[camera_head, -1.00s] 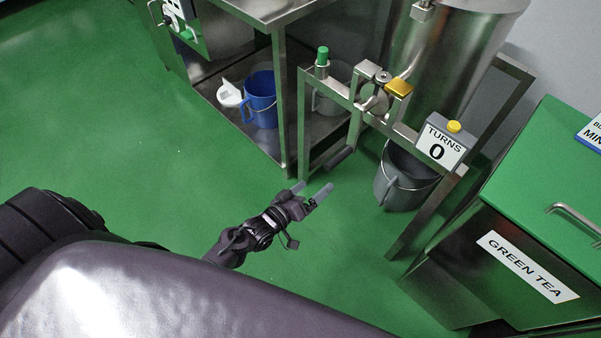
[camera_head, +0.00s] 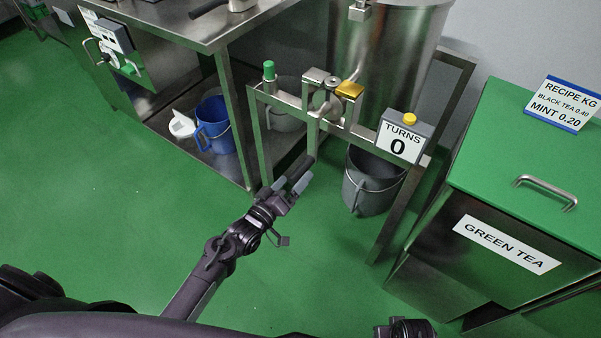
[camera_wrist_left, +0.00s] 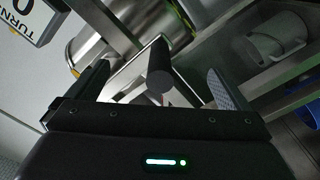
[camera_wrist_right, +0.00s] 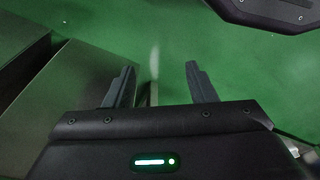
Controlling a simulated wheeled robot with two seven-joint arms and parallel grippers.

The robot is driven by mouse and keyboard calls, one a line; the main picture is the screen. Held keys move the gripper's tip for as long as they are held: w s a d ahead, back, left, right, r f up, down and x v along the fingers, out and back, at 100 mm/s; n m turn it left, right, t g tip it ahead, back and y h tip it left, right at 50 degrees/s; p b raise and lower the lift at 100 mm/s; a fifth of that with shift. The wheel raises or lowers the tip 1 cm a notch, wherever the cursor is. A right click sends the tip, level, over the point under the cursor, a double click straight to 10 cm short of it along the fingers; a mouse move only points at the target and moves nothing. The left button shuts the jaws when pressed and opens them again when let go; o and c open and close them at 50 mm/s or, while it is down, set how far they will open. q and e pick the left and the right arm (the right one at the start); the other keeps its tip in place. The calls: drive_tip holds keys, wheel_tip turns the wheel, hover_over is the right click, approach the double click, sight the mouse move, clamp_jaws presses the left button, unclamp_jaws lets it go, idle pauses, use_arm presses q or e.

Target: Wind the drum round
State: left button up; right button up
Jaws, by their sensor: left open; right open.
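The steel drum (camera_head: 385,60) stands upright in a metal frame at the upper middle of the head view. Its crank has a dark cylindrical handle (camera_head: 300,167) at the lower end. My left gripper (camera_head: 291,184) is open at the crank handle. In the left wrist view the handle (camera_wrist_left: 159,72) lies between the two open fingers (camera_wrist_left: 160,88), its end facing the camera; I cannot tell whether a finger touches it. My right gripper (camera_wrist_right: 160,85) is open and empty over the green floor.
A grey bucket (camera_head: 371,183) stands under the drum. A steel table (camera_head: 222,25) with a blue jug (camera_head: 214,125) on its lower shelf is to the left. A green-lidded tea bin (camera_head: 540,140) stands at the right. The floor at the left is free.

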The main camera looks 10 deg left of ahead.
sight(301, 171)
use_arm(q)
drive_tip(key=b+x, duration=0.1)
drive_tip(key=x, duration=0.1)
drive_tip(key=shift+w+d+f+b, duration=0.1)
drive_tip(key=shift+w+b, duration=0.2)
drive_tip(key=shift+w, duration=0.05)
drive_tip(key=shift+x, duration=1)
use_arm(e)
drive_tip(key=shift+w+a+r, duration=0.15)
drive_tip(key=shift+a+r, duration=0.05)
drive_tip(key=shift+r, duration=0.6)
drive_tip(key=shift+w+a+r, duration=0.1)
drive_tip(key=shift+a+r, duration=0.05)
drive_tip(key=shift+r, duration=0.65)
drive_tip(key=shift+w+a+r, duration=0.15)
drive_tip(key=shift+a+r, duration=0.05)
drive_tip(key=shift+r, duration=0.6)
use_arm(q)
drive_tip(key=c, duration=2.1)
drive_tip(key=shift+c, duration=0.2)
